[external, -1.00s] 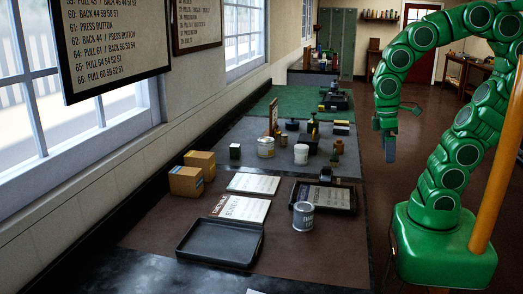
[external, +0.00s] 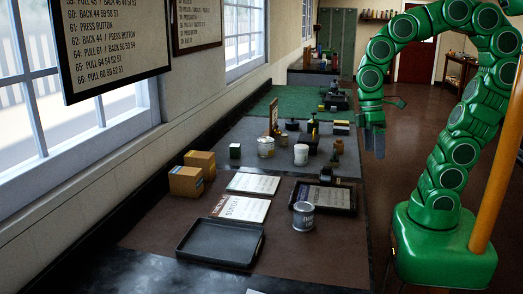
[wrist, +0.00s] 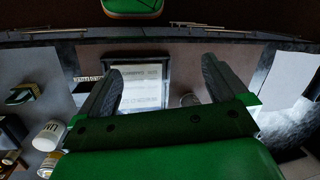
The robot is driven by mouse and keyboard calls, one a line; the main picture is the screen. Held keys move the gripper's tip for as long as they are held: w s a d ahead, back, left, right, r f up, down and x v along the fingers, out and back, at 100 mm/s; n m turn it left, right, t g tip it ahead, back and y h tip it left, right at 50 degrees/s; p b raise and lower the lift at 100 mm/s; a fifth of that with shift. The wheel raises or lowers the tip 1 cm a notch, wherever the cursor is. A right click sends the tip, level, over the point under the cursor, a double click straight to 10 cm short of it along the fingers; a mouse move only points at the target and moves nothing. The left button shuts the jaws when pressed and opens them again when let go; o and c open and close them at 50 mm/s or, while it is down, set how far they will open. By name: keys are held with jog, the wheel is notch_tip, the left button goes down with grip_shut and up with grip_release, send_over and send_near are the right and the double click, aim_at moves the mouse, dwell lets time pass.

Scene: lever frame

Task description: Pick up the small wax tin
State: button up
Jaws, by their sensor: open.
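A small grey-white tin (external: 303,216) with a dark printed label stands upright on the brown bench mat, at the front left corner of a dark framed tray. I cannot read its label, so I cannot be sure it is the wax tin. My gripper (external: 374,148) hangs in the air, above and to the right of the bench, well apart from the tin. In the wrist view my gripper (wrist: 162,68) is open and empty. A small round tin (wrist: 190,100) shows beyond and between the fingers, beside the right one.
The dark tray (external: 352,200) holds a printed sheet. An empty black tray (external: 221,262) lies at the front. Two cardboard boxes (external: 192,172) stand by the wall. A white can (external: 301,155) and several small items stand further back.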

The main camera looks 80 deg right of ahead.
jog(key=w+r+n+t+y, duration=0.1)
jog(key=w+r+n+y, duration=0.2)
jog(key=w, duration=0.8)
jog(key=w+r+n+y, duration=0.2)
jog(key=w+n+y, duration=0.15)
jog(key=w, duration=0.85)
jog(key=n+t+y, duration=0.2)
jog(key=t+y, duration=0.1)
jog(key=t, duration=0.6)
send_over(259, 146)
jog(key=s+d, duration=0.3)
jog(key=shift+m+h, duration=0.25)
notch_tip(259, 146, down, 12)
jog(key=shift+f, duration=0.1)
jog(key=shift+d+f, duration=0.35)
jog(key=shift+d, duration=0.05)
jog(key=shift+f, duration=1.9)
jog(key=f, duration=0.3)
jog(key=shift+a+f, duration=0.1)
jog(key=shift+a, duration=0.15)
jog(key=shift+x, duration=0.75)
jog(key=shift+w+a, duration=0.35)
jog(key=shift+w, duration=0.05)
jog(key=c, duration=1.1)
